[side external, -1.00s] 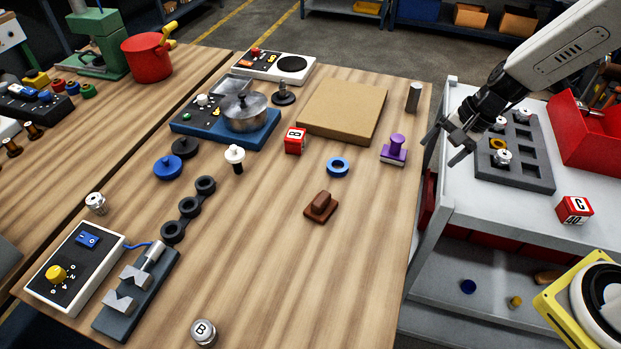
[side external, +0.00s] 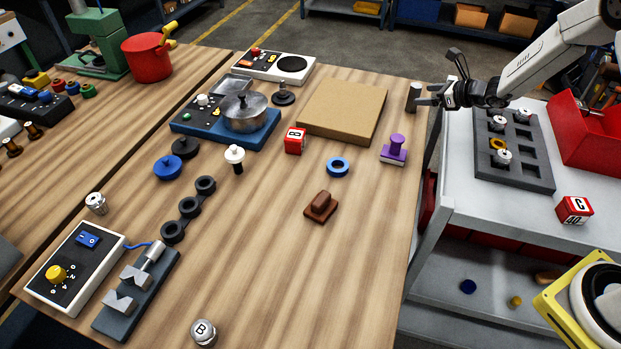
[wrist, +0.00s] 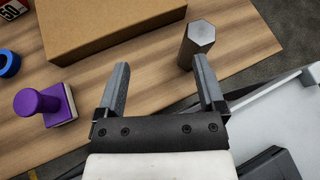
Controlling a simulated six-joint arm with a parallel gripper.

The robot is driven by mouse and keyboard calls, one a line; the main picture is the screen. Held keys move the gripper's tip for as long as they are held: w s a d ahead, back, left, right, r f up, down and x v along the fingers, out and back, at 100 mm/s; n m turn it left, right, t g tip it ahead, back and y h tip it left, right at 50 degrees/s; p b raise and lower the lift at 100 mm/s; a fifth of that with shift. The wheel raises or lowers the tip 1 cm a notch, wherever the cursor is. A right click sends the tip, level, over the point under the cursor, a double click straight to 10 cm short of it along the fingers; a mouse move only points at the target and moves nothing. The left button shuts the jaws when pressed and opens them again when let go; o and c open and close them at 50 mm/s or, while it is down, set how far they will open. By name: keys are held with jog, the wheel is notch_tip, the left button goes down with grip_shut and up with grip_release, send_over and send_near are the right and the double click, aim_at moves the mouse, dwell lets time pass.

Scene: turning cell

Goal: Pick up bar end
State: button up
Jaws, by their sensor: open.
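The bar end (side external: 413,97) is a short grey metal bar standing upright near the right edge of the wooden table, by the cardboard-brown board. In the wrist view it shows a hexagonal top (wrist: 201,33), close to the tip of the right finger. My gripper (side external: 428,95) is open and level with the bar end, just to its right in the side view. In the wrist view my gripper (wrist: 163,68) has its two fingers wide apart. The bar end is ahead of the gap, nearer the right finger; whether they touch I cannot tell.
A brown flat box (side external: 343,112) lies left of the bar end. A purple-handled stamp (side external: 395,149) stands nearer the camera. A grey cart (side external: 465,190) with a slotted tray (side external: 540,176) and a red bin (side external: 590,135) stands to the right, across a gap.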

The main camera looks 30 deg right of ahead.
aim_at(421, 88)
jog(key=d+m, duration=0.1)
jog(key=w+d+m+t+h, duration=0.1)
jog(key=d+m, duration=0.1)
jog(key=d, duration=0.1)
jog(key=shift+w+f+t, duration=0.3)
jog(key=shift+t, duration=0.1)
jog(key=shift+x, duration=1.35)
jog(key=shift+a+x, duration=0.15)
jog(key=shift+x, duration=0.65)
jog(key=shift+a+x, duration=0.15)
jog(key=shift+x, duration=1.55)
jog(key=shift+d+r, duration=0.1)
grip_shut()
